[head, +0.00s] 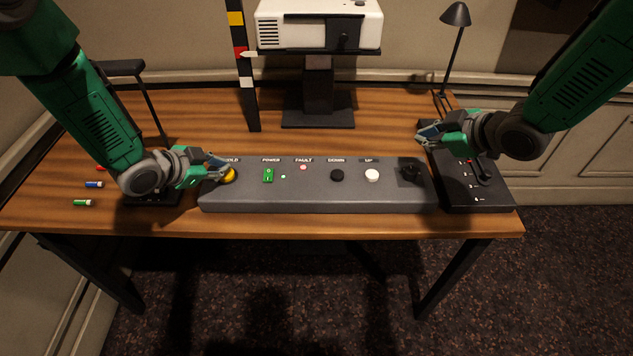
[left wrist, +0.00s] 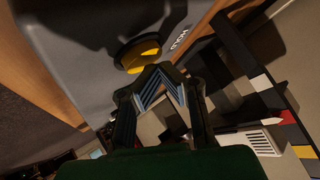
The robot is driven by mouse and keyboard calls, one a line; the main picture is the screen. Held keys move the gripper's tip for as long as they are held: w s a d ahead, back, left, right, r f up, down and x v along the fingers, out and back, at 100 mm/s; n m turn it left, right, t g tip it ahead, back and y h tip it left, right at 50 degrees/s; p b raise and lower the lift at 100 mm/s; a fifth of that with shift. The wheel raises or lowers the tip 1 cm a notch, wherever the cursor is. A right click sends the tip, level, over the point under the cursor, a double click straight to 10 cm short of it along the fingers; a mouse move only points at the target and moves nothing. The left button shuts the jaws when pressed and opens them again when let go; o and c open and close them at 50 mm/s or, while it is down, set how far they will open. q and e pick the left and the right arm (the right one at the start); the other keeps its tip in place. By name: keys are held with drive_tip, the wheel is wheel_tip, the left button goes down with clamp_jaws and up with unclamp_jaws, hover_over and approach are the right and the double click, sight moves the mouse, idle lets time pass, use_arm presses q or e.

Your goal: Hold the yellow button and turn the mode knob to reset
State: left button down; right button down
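The yellow button (head: 229,176) sits at the left end of the grey control panel (head: 318,198), by a label partly hidden by my left gripper. My left gripper (head: 222,166) is at this button, its fingertips close together. In the left wrist view the button (left wrist: 138,55) lies just past the fingertips (left wrist: 160,72), partly in dark shadow. I cannot tell whether they touch. A black knob (head: 410,173), likely the mode knob, is at the panel's right end; its marking is unreadable. My right gripper (head: 420,137) hangs behind and above it, apart from it; its opening is unclear.
Between them are a green power switch (head: 268,175), a fault light (head: 303,167), and black (head: 337,175) and white (head: 372,175) buttons. A black lever box (head: 475,200) stands right. A projector (head: 320,25) stands behind. Small coloured cylinders (head: 93,184) lie left.

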drive_tip(key=shift+f+b, duration=0.3)
idle(0.6)
idle(1.3)
